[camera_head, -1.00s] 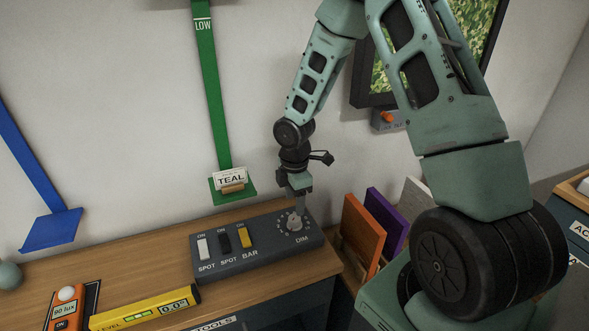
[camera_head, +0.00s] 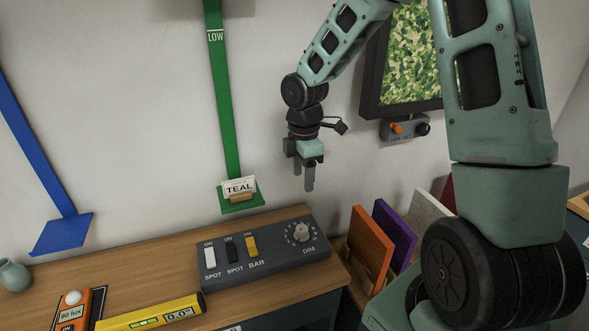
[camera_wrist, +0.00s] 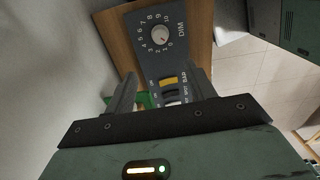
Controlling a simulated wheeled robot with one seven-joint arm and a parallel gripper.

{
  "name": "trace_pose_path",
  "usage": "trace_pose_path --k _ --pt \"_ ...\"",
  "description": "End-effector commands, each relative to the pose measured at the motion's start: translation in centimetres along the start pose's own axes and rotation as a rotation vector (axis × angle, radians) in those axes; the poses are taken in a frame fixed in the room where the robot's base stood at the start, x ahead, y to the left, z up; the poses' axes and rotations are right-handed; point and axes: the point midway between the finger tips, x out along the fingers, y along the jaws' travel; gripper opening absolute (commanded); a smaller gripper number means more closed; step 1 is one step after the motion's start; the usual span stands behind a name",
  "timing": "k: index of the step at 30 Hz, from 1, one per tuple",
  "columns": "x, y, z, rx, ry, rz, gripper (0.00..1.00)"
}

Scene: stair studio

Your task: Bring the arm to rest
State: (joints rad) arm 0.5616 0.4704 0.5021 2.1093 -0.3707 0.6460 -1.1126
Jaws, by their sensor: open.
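My gripper (camera_head: 304,176) is in the air above the back of the control box, fingers pointing down. Its jaws are open and nothing is between them. In the wrist view my gripper (camera_wrist: 163,92) shows two parted fingers with the box beyond them. The grey control box (camera_head: 264,249) sits on the wooden bench and carries switches marked SPOT, SPOT and BAR. Its DIM dial (camera_head: 300,233) is below the fingertips, apart from them. The dial also shows in the wrist view (camera_wrist: 160,34).
A green strip with a TEAL card (camera_head: 239,186) hangs behind, left of my gripper. Colored panels (camera_head: 371,245) stand at right. A framed picture (camera_head: 411,60) and a small knob box (camera_head: 405,130) are on the wall.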

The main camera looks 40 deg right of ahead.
Motion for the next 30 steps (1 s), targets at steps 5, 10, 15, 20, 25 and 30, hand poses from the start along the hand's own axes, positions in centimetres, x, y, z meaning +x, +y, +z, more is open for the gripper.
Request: trace_pose_path --k 5,10,15,20,25,30 --pt "0.0 0.0 0.0 0.000 0.000 0.000 0.55" --pt "-0.4 -0.6 -1.1 0.011 -0.001 0.000 0.55" --pt "-2.2 -4.9 -6.9 0.094 -0.007 0.001 0.55" --pt "-4.4 -12.1 -12.8 0.243 -0.002 0.002 0.55" --pt "-6.0 -20.4 -16.3 0.410 0.015 -0.002 0.55" --pt "-6.7 -26.7 -17.3 0.548 0.034 -0.017 0.55"
